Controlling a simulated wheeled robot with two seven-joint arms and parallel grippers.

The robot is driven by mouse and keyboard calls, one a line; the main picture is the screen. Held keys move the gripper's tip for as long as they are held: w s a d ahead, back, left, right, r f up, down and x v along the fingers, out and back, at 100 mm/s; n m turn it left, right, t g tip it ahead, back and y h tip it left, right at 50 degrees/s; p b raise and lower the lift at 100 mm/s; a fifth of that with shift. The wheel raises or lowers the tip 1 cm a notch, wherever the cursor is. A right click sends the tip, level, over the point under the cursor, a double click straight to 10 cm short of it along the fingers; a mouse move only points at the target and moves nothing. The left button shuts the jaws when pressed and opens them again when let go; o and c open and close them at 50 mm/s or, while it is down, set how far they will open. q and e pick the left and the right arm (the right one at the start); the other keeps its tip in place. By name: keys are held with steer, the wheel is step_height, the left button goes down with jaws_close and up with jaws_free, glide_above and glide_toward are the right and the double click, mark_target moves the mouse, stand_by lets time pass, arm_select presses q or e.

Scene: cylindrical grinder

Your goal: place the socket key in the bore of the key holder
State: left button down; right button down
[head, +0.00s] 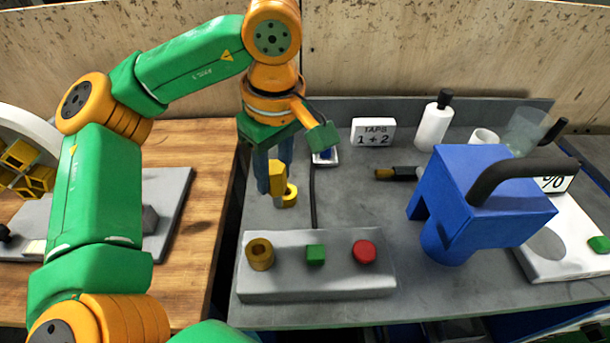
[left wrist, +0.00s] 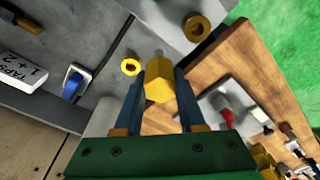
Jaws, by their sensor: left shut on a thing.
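My left gripper (head: 268,178) hangs over the left part of the grey bench, its blue fingers shut on a yellow hexagonal piece, the socket key (head: 278,178). In the left wrist view the key (left wrist: 159,88) sits between the fingers (left wrist: 162,72), with a pale grey end showing beyond it. A yellow ring with a hole (head: 290,196) is on the bench just beside and below the key. A brass ring with a bore (head: 260,255) stands on the grey box. I cannot tell for certain which is the key holder. My right gripper is not in view.
The grey box (head: 330,287) also carries a green button (head: 316,254) and a red button (head: 364,252). A blue block with a dark handle (head: 480,195) stands to the right. A "TAPS 1+2" sign (head: 373,132) and a white bottle (head: 434,124) stand behind.

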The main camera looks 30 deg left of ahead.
arm_select(q)
steer(key=w+a+f+p, duration=0.1)
steer(key=w+f, duration=0.2)
steer(key=w+a+f+p, duration=0.1)
steer(key=w+a+f, duration=0.1)
steer(key=w+f, duration=0.1)
steer(key=w+a+f+p, duration=0.1)
steer(key=w+a+f, duration=0.1)
steer(key=f, duration=0.3)
steer(key=shift+w+f+p, duration=0.1)
steer(key=shift+w+p, duration=0.2)
steer(key=shift+w, duration=0.35)
steer(key=shift+f+b, duration=0.3)
steer(key=shift+f, duration=0.1)
steer(key=shift+c, duration=2.4)
jaws_free()
steer(key=shift+r, duration=0.1)
step_height(320, 180, up, 12)
steer(key=d+b, duration=0.1)
steer(key=shift+s+d, duration=0.15)
steer(key=shift+d, duration=0.1)
steer(key=shift+r, duration=0.1)
